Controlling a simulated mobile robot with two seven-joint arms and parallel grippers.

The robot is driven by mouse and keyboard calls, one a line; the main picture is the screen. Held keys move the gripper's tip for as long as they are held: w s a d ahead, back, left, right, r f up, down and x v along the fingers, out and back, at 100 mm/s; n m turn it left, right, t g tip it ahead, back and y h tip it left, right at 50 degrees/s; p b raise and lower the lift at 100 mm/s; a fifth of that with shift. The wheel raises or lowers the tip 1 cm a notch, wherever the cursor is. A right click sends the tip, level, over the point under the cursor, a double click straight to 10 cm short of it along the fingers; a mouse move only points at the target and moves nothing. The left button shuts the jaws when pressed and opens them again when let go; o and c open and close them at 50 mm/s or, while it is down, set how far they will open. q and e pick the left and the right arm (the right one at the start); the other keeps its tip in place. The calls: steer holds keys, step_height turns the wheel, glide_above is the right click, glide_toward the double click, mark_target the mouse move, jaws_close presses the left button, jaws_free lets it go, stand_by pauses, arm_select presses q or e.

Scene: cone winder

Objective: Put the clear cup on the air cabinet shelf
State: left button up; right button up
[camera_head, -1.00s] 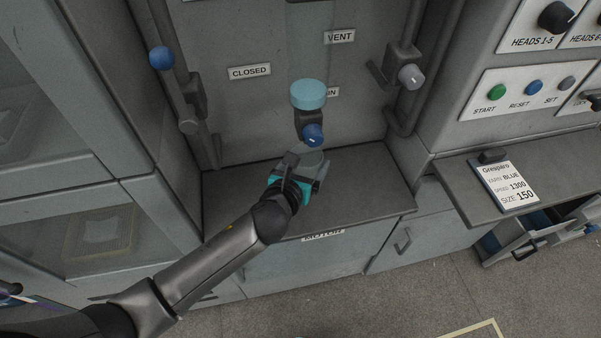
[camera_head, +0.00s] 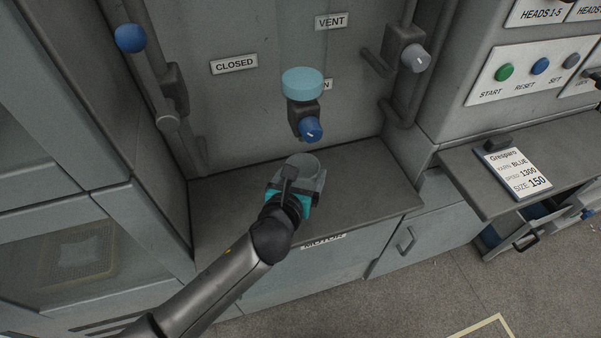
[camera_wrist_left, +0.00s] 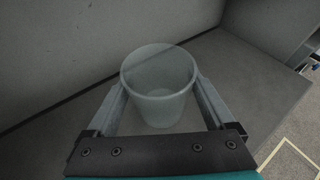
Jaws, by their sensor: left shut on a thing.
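The clear cup (camera_wrist_left: 158,84) is upright between the two fingers of my left gripper (camera_wrist_left: 162,100) in the left wrist view. The gripper is shut on it. In the head view the cup (camera_head: 305,162) shows faintly as a round rim at the tip of my left gripper (camera_head: 298,180). Both are over the dark grey air cabinet shelf (camera_head: 375,185). I cannot tell whether the cup's base touches the shelf. My right gripper is not in view.
A blue knob (camera_head: 311,129) and a light-blue cylinder (camera_head: 302,84) stick out from the back panel just behind the cup. Pipes with a blue ball knob (camera_head: 130,38) and a grey knob (camera_head: 415,58) flank the shelf. The shelf's right part is clear.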

arm_select(q)
steer(key=shift+f, duration=0.2)
steer(key=o, duration=1.2)
steer(key=shift+c, duration=0.2)
steer(key=shift+o, duration=0.3)
steer(key=shift+r, duration=0.2)
steer(key=shift+s+a+r, duration=0.1)
steer(key=shift+s, duration=0.1)
steer(key=p+v, duration=0.3)
steer(key=v, duration=0.8)
steer(key=shift+s+r, duration=0.15)
steer(key=shift+r, duration=0.05)
